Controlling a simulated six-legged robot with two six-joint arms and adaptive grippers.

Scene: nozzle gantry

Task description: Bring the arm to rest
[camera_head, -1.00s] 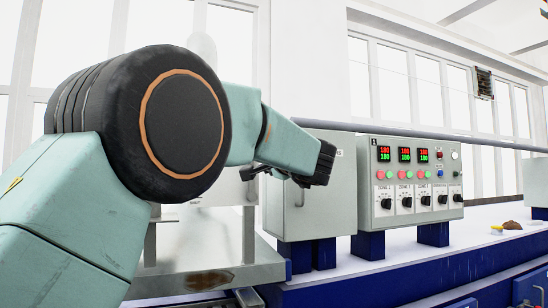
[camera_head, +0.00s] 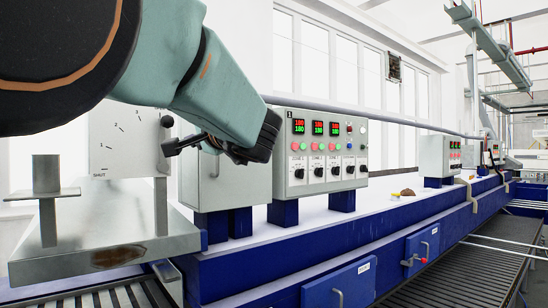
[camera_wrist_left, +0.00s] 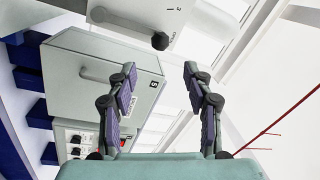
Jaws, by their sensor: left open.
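My left arm reaches in from the upper left of the head view, its large dark joint near the camera. My left gripper (camera_head: 185,145) is in front of the grey cabinet and the dial plate, partly hidden by its own wrist. In the left wrist view the two fingers (camera_wrist_left: 160,85) stand apart with nothing between them. The grey cabinet (camera_wrist_left: 75,75) with a handle lies to the left of and behind the fingers there. My right gripper is not in view.
A control box (camera_head: 325,160) with red and green displays stands on the blue bench (camera_head: 270,262). A dial plate marked SHUT (camera_head: 125,140) stands behind a metal stand (camera_head: 100,245) at left. A second control box (camera_head: 438,155) is farther right. A roller conveyor (camera_head: 460,275) runs at lower right.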

